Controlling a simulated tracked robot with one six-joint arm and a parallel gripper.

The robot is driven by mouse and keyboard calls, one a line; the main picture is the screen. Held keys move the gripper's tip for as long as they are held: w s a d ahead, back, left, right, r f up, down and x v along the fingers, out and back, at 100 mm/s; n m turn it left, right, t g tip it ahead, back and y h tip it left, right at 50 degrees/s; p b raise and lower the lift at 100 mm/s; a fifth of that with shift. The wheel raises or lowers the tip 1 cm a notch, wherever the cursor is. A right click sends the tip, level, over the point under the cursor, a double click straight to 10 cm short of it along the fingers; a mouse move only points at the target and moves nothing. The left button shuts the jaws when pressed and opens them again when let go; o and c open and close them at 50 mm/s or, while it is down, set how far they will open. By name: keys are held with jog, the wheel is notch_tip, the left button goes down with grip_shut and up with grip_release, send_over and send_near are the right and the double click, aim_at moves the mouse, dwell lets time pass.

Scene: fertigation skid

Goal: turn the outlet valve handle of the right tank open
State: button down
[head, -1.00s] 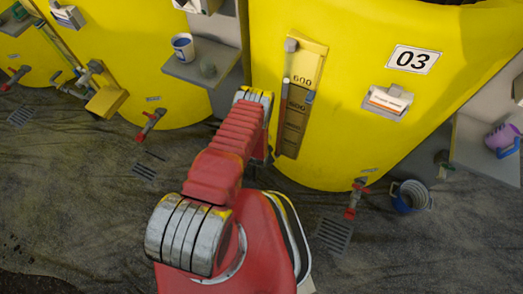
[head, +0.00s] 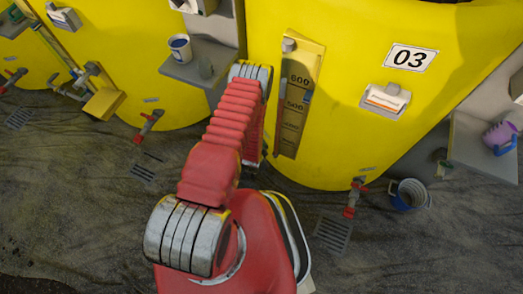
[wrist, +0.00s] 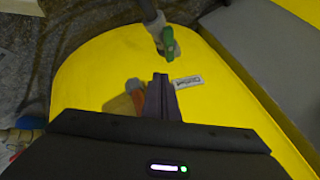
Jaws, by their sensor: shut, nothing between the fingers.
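The right tank (head: 330,110), yellow and marked 03, stands at the right in the head view. Its outlet valve (head: 355,190), with red parts, sits low on its front, apart from my visible arm. In the wrist view, the closed fingers of my gripper (wrist: 162,80) are in front of a yellow surface (wrist: 90,70). A grey fitting with a green handle (wrist: 168,42) lies just beyond the tips. An orange-red part (wrist: 135,90) is left of the fingers, partly hidden. I cannot tell whether anything touches. My arm hides the gripper in the head view.
A shelf (head: 190,70) with a cup is between the tanks. The middle tank (head: 120,50) has its own valve (head: 149,125). The floor in front is mostly clear.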

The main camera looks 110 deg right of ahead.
jog(key=v, duration=0.2)
jog(key=shift+w+a+r, duration=0.1)
jog(key=shift+a+r, duration=0.05)
jog(key=shift+r, duration=0.15)
